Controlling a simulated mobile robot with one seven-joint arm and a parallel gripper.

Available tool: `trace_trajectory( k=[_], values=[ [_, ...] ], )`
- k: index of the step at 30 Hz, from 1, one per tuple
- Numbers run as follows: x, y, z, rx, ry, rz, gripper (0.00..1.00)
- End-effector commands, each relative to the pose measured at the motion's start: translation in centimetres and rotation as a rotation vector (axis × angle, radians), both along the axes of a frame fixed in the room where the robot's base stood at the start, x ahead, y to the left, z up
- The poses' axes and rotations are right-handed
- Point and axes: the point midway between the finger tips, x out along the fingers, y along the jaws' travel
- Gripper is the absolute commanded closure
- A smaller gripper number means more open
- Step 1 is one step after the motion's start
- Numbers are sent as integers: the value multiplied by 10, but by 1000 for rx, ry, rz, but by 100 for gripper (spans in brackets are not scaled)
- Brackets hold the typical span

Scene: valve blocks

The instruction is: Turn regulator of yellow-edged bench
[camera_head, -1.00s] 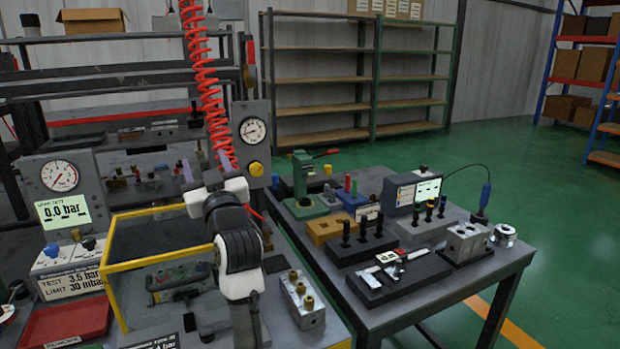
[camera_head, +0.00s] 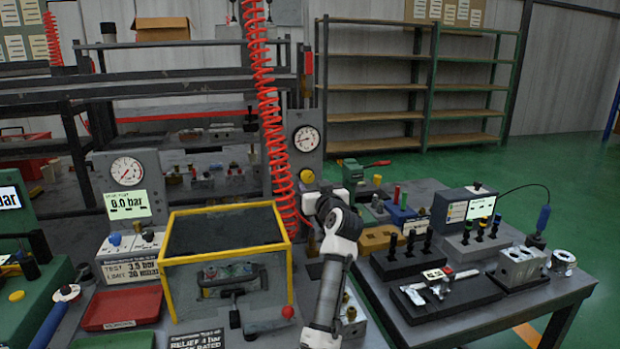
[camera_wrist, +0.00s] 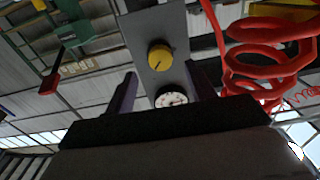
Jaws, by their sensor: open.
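The yellow regulator knob (camera_head: 307,176) sits on a grey upright panel (camera_head: 303,150), below a round white pressure gauge (camera_head: 306,139). The bench holds a yellow-edged clear box (camera_head: 222,212). In the wrist view the knob (camera_wrist: 160,59) appears ahead with a dark mark on its face, and the gauge (camera_wrist: 171,97) lies between the fingers. My gripper (camera_wrist: 158,88) is open and empty, its two dark fingers apart and pointing toward the panel. The knob is beyond the fingertips, not touched. In the head view my arm hides the gripper's fingers.
A red coiled hose (camera_head: 266,110) hangs just left of the panel; it looms close at the right in the wrist view (camera_wrist: 270,60). A second bench (camera_head: 420,318) with black-knobbed blocks stands to the right. A red tray (camera_head: 122,308) lies at left.

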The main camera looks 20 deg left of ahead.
Motion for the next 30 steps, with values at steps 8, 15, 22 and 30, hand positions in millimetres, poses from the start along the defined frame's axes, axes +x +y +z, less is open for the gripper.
trace_trajectory(
  k=[8, 15, 22, 30],
  values=[
    [31, 22, 2, 2, 2, 1, 45],
    [41, 29, 0, 1, 0, 0, 45],
    [41, 29, 0, 1, 0, -1, 45],
    [41, 29, 0, 1, 0, -1, 74]
  ],
)
